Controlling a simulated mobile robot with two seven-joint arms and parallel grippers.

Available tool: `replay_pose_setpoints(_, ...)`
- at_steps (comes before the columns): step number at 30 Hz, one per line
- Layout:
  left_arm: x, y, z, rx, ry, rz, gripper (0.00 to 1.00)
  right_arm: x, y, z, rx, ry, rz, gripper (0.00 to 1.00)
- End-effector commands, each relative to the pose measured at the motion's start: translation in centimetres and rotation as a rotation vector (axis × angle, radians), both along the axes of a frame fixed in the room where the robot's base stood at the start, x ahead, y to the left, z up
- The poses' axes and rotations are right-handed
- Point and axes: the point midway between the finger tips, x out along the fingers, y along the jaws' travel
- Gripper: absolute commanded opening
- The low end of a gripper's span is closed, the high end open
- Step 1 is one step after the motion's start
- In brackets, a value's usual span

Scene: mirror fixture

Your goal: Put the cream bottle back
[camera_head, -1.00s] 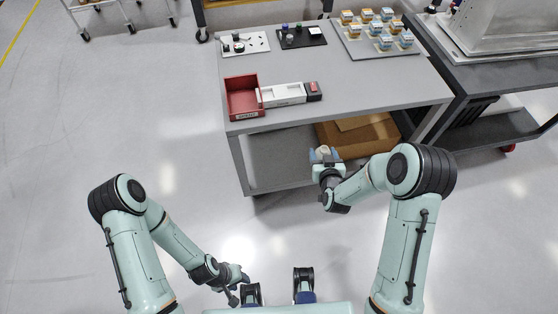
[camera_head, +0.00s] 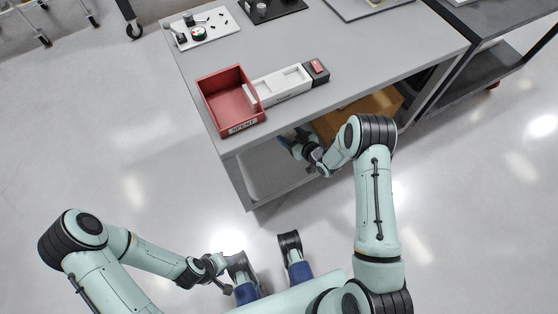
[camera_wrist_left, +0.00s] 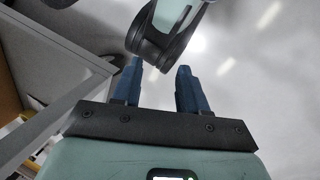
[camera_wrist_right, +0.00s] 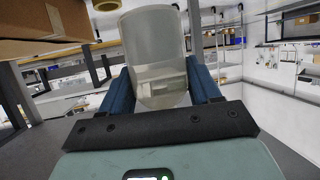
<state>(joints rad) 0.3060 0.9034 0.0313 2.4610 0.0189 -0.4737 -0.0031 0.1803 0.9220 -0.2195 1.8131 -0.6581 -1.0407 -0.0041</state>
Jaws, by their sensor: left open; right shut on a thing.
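The cream bottle (camera_wrist_right: 158,55), a pale cylinder with a see-through lower part, sits between the two blue fingers of my right gripper (camera_wrist_right: 160,85) in the right wrist view. In the head view my right gripper (camera_head: 286,141) is at the table's front edge, low beside the lower shelf, and the bottle cannot be made out there. My left gripper (camera_head: 226,276) is low over the floor in front of my base; its fingers (camera_wrist_left: 158,85) are apart and empty in the left wrist view.
The grey table (camera_head: 340,45) carries a red bin (camera_head: 231,99), a white tray (camera_head: 281,87) with a dark end block and a white board (camera_head: 201,27) of small parts. A cardboard box (camera_head: 372,104) stands on the lower shelf.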

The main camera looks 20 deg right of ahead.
Motion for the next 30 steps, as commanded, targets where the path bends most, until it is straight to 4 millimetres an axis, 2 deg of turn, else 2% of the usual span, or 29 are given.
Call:
replay_pose_setpoints(1,0.1,0.0,-0.6,0.001,-0.004,0.001,0.43,0.0,-0.2,-1.0,-0.001,0.002,0.009,0.21)
replay_pose_setpoints(5,0.7,0.2,-1.2,0.007,-0.018,0.006,0.43,-0.1,-0.3,-2.9,-0.002,0.007,0.021,0.21)
replay_pose_setpoints(15,4.3,2.0,-4.1,0.054,-0.113,0.047,0.43,-0.2,-0.2,-11.9,-0.002,0.007,0.021,0.21)
replay_pose_setpoints(19,5.7,2.8,-5.1,0.074,-0.151,0.063,0.43,-0.1,-0.2,-14.9,-0.003,0.005,0.021,0.21)
replay_pose_setpoints(22,6.5,3.2,-5.6,0.083,-0.172,0.071,0.43,-0.1,-0.2,-16.3,-0.003,0.004,0.021,0.21)
replay_pose_setpoints(30,7.6,3.7,-6.2,0.097,-0.200,0.081,0.43,-0.1,-0.3,-18.2,-0.003,0.003,0.020,0.21)
